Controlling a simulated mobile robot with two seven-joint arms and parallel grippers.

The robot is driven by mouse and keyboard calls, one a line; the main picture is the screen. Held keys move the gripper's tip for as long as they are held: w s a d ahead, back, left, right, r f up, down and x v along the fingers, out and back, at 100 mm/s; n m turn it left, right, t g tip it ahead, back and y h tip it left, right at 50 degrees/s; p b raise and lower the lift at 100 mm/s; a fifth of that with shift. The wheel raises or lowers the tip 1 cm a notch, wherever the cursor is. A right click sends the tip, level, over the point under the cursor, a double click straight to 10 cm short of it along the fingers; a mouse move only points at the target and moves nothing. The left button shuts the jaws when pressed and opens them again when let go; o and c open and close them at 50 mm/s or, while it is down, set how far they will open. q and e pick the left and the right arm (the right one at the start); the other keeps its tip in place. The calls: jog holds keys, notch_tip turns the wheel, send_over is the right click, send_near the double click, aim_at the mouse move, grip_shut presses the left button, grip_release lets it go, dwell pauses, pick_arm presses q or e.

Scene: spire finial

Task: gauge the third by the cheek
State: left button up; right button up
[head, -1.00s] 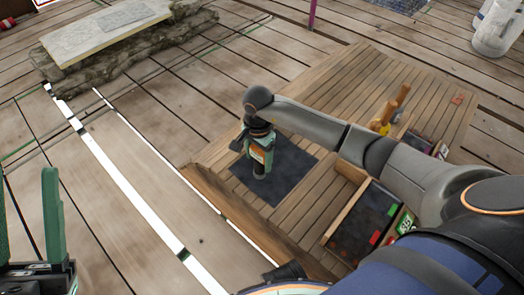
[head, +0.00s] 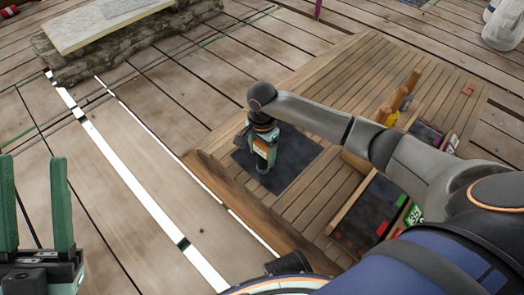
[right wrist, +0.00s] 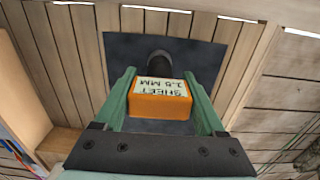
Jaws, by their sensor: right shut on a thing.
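My right gripper (head: 263,157) points down over a dark square mat (head: 297,160) on the slatted wooden platform. In the right wrist view, its green fingers (right wrist: 160,78) are shut on an orange block (right wrist: 160,106) with a pale label that reads SHEET and a millimetre figure, upside down. A dark round post or knob (right wrist: 159,64) shows just beyond the block, over the mat; I cannot tell whether it belongs to the block or touches it. My left gripper (head: 34,195) is at the left edge of the head view, open and empty, well away from the mat.
A wooden-sided tray (head: 372,212) with dark, red and green pieces lies right of the mat, partly under my right arm. Wooden-handled tools (head: 396,105) stand behind it. A pale slab (head: 105,20) rests on rough stone at the back left. Planks on the left are clear.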

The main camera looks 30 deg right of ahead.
jog(key=o, duration=1.5)
notch_tip(320, 180, up, 12)
jog(key=p, duration=0.4)
jog(key=shift+f, duration=0.1)
jog(key=shift+r, duration=0.35)
pick_arm(q)
jog(key=shift+m+h, duration=0.3)
jog(key=shift+m, duration=0.2)
jog(key=r, duration=0.4)
jog(key=shift+s+a+r, duration=0.1)
jog(key=shift+a+r, duration=0.15)
jog(key=shift+f, duration=0.1)
